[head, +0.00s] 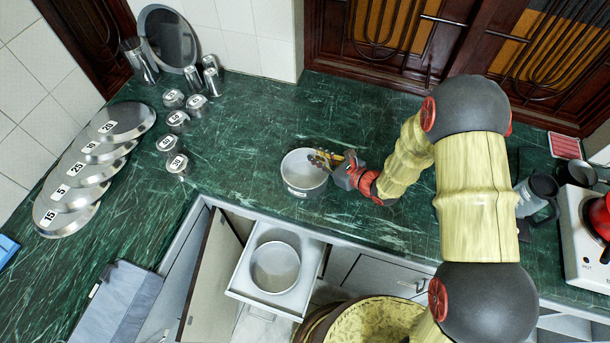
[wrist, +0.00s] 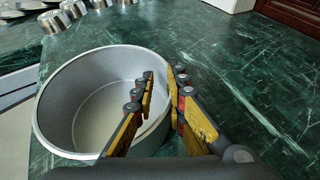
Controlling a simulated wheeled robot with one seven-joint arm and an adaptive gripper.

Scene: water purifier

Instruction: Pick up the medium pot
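A round grey metal pot (head: 303,172) stands upright on the green counter, near its front edge. In the wrist view the same pot (wrist: 85,100) fills the left half. My gripper (head: 318,160) is at its right rim. In the wrist view my gripper (wrist: 162,78) straddles the pot's right wall, one finger inside and one outside. A gap shows between the fingertips, so it looks open around the rim. A second round metal pot (head: 275,267) sits in the pulled-out drawer below.
Labelled metal discs (head: 122,122) lie at the left, with several small labelled canisters (head: 178,164) nearby. The open drawer (head: 246,283) juts out below the counter edge. A dark mug (head: 537,198) and a white stove (head: 585,250) stand at the right. The counter behind the pot is clear.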

